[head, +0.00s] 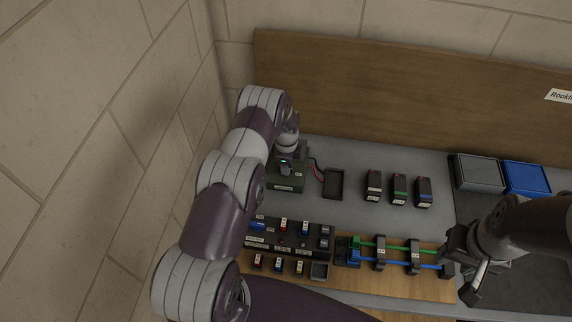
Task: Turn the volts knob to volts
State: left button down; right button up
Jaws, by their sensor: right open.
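A dark box (289,184) with a small pale label stands at the back left of the bench. My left gripper (286,158) points down at the top of this box; its fingers are too small and dark to tell open from shut. A small green light shows at its fingers. No volts knob can be made out; the gripper and arm cover part of the box. My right gripper (462,271) is open at the right end of the wooden board, close to the ends of the green and blue rods.
A wooden board (395,284) carries a green rod (396,249) and a blue rod (396,263) in dark holders. A dark rack (290,243) holds several small parts. Three dark blocks (398,188), a black tray (333,184), a grey bin (479,173) and a blue bin (526,178) stand behind.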

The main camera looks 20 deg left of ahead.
pick_arm(q)
jog(key=shift+w+r, duration=0.1)
jog(key=shift+n+b, duration=0.4)
jog(key=shift+b, duration=0.4)
jog(key=n+b, duration=0.5)
jog(key=shift+w+a+b, duration=0.1)
jog(key=shift+b, duration=0.3)
jog(key=n+b, duration=0.3)
jog(key=shift+n, duration=0.3)
jog(key=n+b, duration=0.2)
jog(key=n, duration=0.2)
jog(key=shift+b, duration=0.3)
jog(key=shift+r+n+b, duration=0.15)
jog(key=shift+n+b, duration=0.55)
jog(key=shift+n, duration=1.7)
